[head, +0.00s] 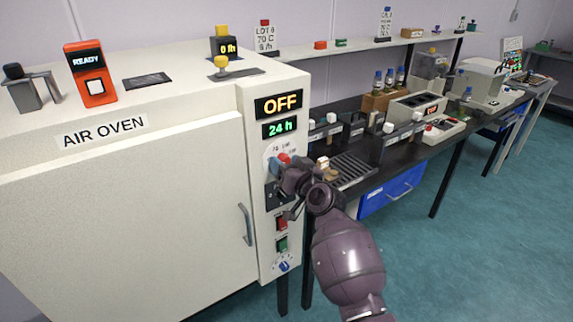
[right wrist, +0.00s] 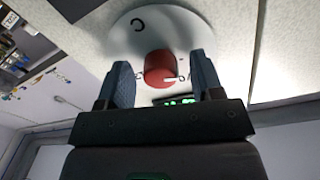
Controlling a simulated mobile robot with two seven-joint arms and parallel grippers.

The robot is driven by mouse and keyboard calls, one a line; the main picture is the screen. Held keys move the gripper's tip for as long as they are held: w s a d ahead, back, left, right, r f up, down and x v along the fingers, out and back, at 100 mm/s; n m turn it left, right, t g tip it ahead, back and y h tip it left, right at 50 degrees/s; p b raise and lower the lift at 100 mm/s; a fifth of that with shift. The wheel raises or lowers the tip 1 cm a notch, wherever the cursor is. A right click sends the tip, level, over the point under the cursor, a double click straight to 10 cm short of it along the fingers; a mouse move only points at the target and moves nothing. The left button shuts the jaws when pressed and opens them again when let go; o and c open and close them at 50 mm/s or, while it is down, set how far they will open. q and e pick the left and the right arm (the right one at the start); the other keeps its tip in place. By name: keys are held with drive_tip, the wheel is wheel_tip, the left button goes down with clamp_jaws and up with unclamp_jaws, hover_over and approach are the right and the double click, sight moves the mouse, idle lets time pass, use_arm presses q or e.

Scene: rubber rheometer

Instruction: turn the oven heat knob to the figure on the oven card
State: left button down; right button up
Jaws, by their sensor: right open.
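The red heat knob (head: 285,158) is on a pale round dial on the front panel of the air oven (head: 120,210). In the right wrist view the knob (right wrist: 160,69) has a white pointer mark facing right; the dial lettering is partly hidden. My right gripper (head: 280,165) is at the dial, its open fingers (right wrist: 161,75) on either side of the knob with gaps showing. My left gripper is not in view.
The panel displays read "OFF" (head: 279,104) and "24 h" (head: 280,128). Red (head: 281,223) and green (head: 282,243) switches and a blue knob (head: 284,266) sit below the dial. The oven door handle (head: 246,224) sticks out nearby. A crowded bench (head: 440,145) stands right; the floor before it is clear.

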drive_tip(key=c, duration=0.9)
drive_tip(key=m+p, duration=0.2)
drive_tip(key=m, duration=0.2)
drive_tip(key=shift+r, duration=0.2)
drive_tip(key=m+p, duration=0.2)
drive_tip(key=m, duration=0.3)
drive_tip(key=shift+m, duration=0.3)
drive_tip(key=shift+f, duration=0.1)
